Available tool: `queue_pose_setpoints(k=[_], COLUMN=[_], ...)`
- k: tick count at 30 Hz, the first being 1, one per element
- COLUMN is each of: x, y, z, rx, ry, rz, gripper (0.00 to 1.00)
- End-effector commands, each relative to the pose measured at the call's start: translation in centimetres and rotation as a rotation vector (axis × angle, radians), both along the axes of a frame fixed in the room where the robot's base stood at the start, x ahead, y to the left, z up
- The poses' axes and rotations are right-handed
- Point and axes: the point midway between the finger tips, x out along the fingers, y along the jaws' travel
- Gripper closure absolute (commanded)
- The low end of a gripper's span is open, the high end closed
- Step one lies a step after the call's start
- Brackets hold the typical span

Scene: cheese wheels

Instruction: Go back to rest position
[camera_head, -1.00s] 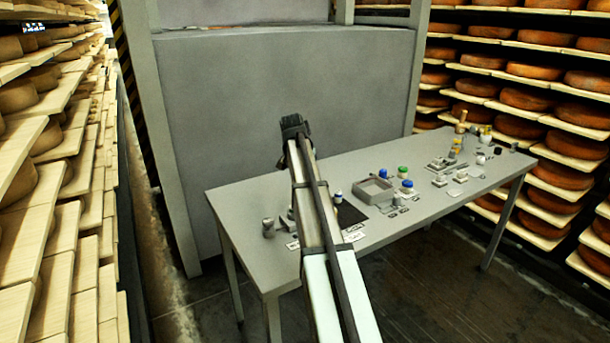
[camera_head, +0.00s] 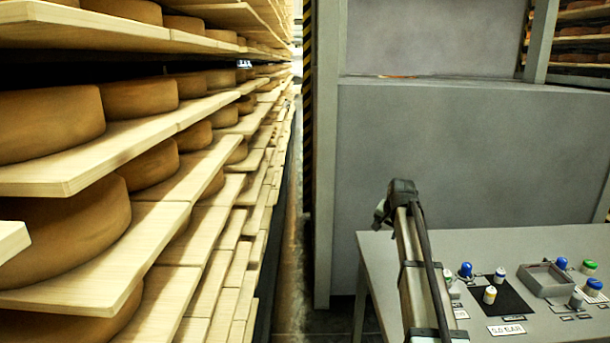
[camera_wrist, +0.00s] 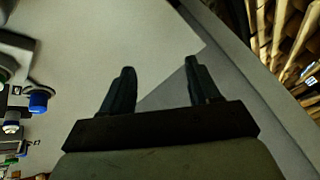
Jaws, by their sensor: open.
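My arm reaches up in the head view over the left end of the grey table (camera_head: 450,245), with my gripper's end of the arm near its far edge. In the wrist view my gripper (camera_wrist: 158,82) is open, its two dark fingers apart with nothing between them. Pale tabletop (camera_wrist: 120,35) and its edge show beyond the fingers. In the head view the fingertips are too small to make out.
The table holds a grey tray (camera_head: 531,284), a black mat (camera_head: 511,300) with small white bottles, and blue- and green-capped jars. Shelves of cheese wheels (camera_head: 50,122) stand on the left. A grey wall (camera_head: 470,150) rises behind the table.

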Motion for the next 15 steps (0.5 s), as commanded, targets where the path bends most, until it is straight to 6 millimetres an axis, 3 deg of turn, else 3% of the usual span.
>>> queue_pose_setpoints(k=[1, 4, 6, 9, 15], x=[0.3, 0.5, -0.2, -1.6, -5.3], y=[3.5, 9.4, 12.7, 14.4, 14.7], z=[-0.5, -2.2, -5.0, -9.5, -18.1], rx=[0.025, 0.073, 0.098, 0.104, 0.085], ry=[-0.021, -0.053, -0.05, -0.017, 0.081], rz=[0.053, 0.147, 0.203, 0.242, 0.281], gripper=[0.39, 0.39, 0.39, 0.39, 0.39])
